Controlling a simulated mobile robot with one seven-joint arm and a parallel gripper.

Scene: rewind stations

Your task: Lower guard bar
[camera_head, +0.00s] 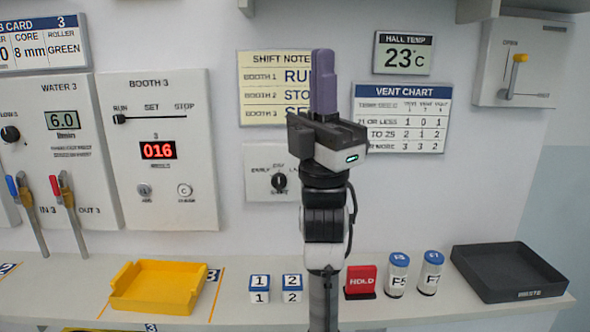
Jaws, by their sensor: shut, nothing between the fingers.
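My gripper (323,80) is at the picture's middle, with its purple fingers pointing up and closed together. Nothing shows between the fingers. They stand in front of the shift note (262,88) on the wall and hide part of its right side. I cannot make out anything that is clearly a guard bar in this view.
The Booth 3 panel (162,90) hangs left, beside the Water 3 panel (88,140) with its blue and red levers. A vent lever box (485,70) is upper right. A yellow tray (157,285), red HOLD block (360,280) and black waste tray (505,270) stand on the shelf.

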